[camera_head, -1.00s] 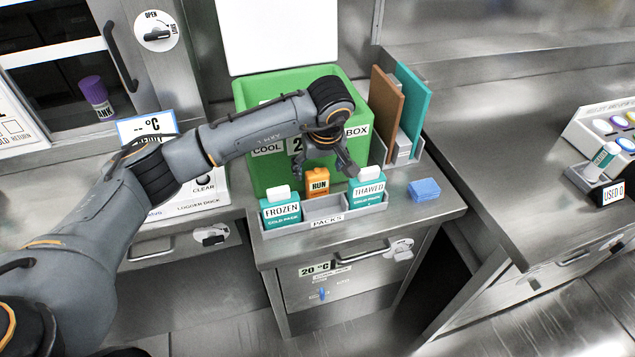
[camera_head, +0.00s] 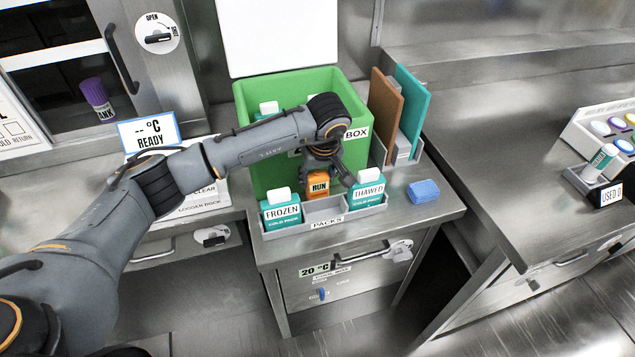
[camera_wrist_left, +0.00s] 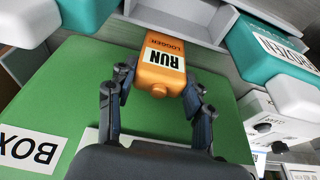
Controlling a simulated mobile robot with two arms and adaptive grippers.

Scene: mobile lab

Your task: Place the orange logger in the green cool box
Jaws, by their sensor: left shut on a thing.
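The green cool box (camera_head: 249,130) stands open right behind the rack, and a white-capped pack (camera_head: 268,108) shows inside. My forearm hides part of the box's front and opening. My right gripper is not in view.
The FROZEN pack (camera_head: 281,212) and THAWED pack (camera_head: 368,192) flank the logger closely. Brown (camera_head: 385,112) and teal (camera_head: 411,100) panels stand right of the box. A blue sponge-like block (camera_head: 423,191) lies on the counter. A READY display (camera_head: 149,134) is at left.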

